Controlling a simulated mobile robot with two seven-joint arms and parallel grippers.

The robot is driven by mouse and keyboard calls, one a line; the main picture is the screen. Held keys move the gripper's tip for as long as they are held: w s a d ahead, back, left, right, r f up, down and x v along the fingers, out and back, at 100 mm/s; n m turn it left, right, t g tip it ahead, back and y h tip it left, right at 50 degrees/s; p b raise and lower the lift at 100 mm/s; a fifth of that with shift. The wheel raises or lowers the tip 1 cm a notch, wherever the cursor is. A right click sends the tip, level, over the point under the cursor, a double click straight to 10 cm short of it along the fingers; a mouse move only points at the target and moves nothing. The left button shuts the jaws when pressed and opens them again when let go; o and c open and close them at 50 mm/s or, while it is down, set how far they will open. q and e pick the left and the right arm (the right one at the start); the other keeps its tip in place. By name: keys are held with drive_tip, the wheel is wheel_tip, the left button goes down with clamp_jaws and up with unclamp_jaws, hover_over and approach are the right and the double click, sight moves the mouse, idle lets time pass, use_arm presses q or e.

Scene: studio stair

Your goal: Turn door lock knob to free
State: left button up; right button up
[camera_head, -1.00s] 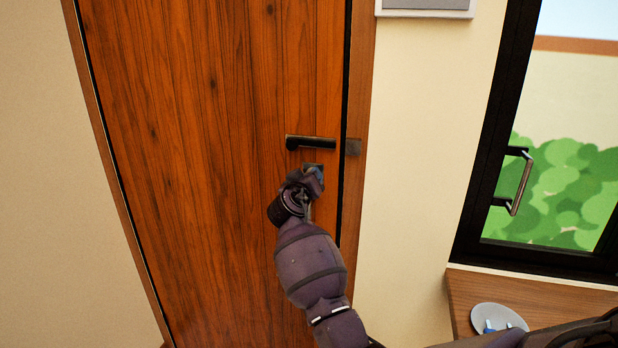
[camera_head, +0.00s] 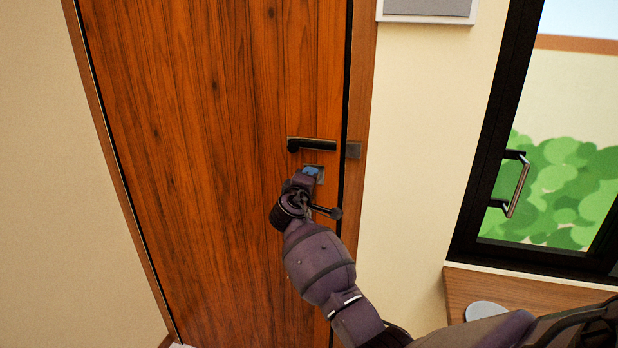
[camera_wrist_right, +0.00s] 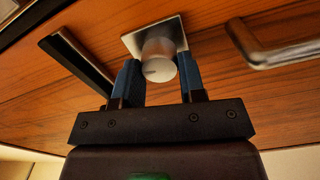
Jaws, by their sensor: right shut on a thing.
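The wooden door (camera_head: 210,150) stands in front of me, with a dark lever handle (camera_head: 315,144). Just below the handle is a small square metal lock plate (camera_head: 319,169). In the right wrist view, the plate bears a round silver lock knob (camera_wrist_right: 158,62). My right gripper (camera_head: 313,172) is at the plate, its arm coming up from the lower right. Its two blue fingers (camera_wrist_right: 159,80) stand on either side of the knob and are shut on it. The gripper hides most of the knob in the head view. My left gripper is not in view.
A dark-framed glass door or window with a silver pull handle (camera_head: 518,187) is at the right. Below it is a wooden surface (camera_head: 470,287) with a grey round item (camera_head: 486,311).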

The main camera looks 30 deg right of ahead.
drive_tip(key=shift+n, duration=1)
drive_tip(key=o, duration=0.9)
drive_tip(key=shift+w, duration=0.1)
drive_tip(key=b+v, duration=0.1)
drive_tip(key=v, duration=1)
drive_tip(key=shift+d, duration=0.1)
